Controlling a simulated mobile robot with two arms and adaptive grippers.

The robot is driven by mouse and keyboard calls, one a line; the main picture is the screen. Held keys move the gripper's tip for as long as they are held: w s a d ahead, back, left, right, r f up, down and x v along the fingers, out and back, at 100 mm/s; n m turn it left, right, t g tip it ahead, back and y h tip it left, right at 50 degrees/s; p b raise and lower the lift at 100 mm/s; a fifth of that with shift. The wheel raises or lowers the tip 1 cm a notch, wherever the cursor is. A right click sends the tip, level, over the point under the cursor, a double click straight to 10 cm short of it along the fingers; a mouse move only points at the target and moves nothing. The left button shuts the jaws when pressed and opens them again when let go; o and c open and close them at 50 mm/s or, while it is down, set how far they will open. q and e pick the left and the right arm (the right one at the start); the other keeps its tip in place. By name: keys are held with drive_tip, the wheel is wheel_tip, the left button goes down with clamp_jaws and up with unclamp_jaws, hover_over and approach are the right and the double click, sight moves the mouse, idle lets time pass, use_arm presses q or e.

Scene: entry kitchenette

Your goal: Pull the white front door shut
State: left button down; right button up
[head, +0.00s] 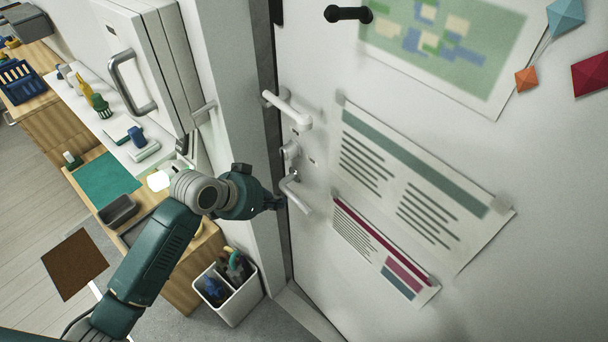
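The white front door (465,268) fills the right side of the head view, with posters on its face. Near its left edge are a white upper lever handle (287,106), a round lock (290,151) and a lower handle (297,194). A dark strip runs between the door's left edge and the grey frame; I cannot tell how far ajar the door stands. My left gripper (278,202) is at the lower handle, its small dark fingers pointing at it. Whether they touch or grasp the handle is too small to tell. My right gripper is out of view.
A white bin (226,293) with tools stands on the floor beside the door frame, below my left wrist. A wooden counter with a green mat (104,180) and a white cabinet (140,62) are at left. A brown square (75,265) lies lower left.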

use_arm(q)
wheel_tip(320, 180, up, 6)
drive_tip(key=d+m, duration=0.1)
drive_tip(key=shift+h, duration=0.3)
drive_tip(key=p+x, duration=0.1)
drive_tip(key=x, duration=0.1)
drive_tip(key=p+x, duration=0.1)
drive_tip(key=x, duration=0.2)
drive_tip(key=d+p+x, duration=0.1)
drive_tip(key=x, duration=0.2)
drive_tip(key=shift+s+r, duration=0.15)
drive_tip(key=shift+s, duration=0.2)
drive_tip(key=shift+w+d+f, duration=0.15)
drive_tip(key=shift+w+f, duration=0.1)
drive_tip(key=shift+f, duration=0.3)
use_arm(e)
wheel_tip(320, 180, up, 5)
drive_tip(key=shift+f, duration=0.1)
use_arm(q)
drive_tip(key=shift+d, duration=0.1)
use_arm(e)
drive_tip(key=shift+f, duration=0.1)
